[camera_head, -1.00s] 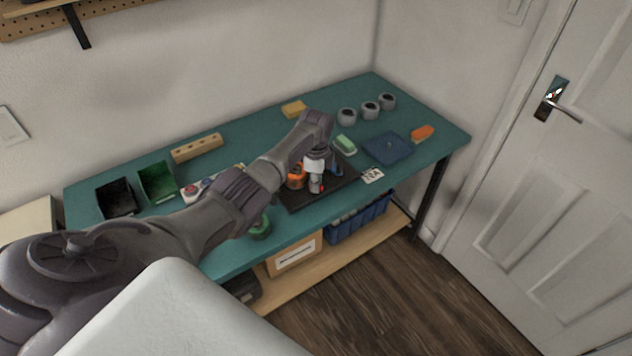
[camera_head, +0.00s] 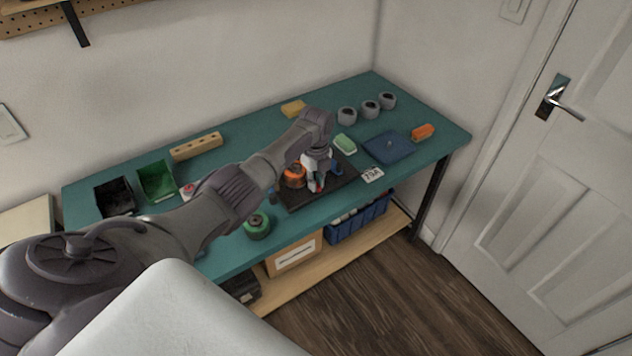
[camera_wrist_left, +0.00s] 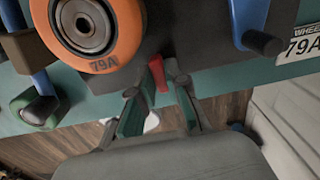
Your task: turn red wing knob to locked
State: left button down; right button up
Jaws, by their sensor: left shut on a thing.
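The red wing knob (camera_wrist_left: 158,75) shows as a narrow red wing at the edge of the dark board (camera_wrist_left: 190,45) in the left wrist view. My left gripper (camera_wrist_left: 155,84) has its fingertips on either side of the wing and is shut on it. In the head view my left gripper (camera_head: 317,182) reaches down over the front part of the black board (camera_head: 291,201) and mostly hides the knob. An orange wheel (camera_wrist_left: 92,28) marked 79A sits on the board beside the gripper; it also shows in the head view (camera_head: 294,176). My right gripper is not in view.
Blue-handled clamps (camera_wrist_left: 248,25) flank the wheel. A green round item (camera_head: 257,225) stands near the front edge. Black and green bins (camera_head: 157,181) are at left.

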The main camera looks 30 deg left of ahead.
pick_arm(q)
jog(key=shift+m, duration=0.3)
jog(key=c, duration=1.2)
grip_release()
jog(key=shift+o, duration=0.2)
notch_tip(320, 180, up, 12)
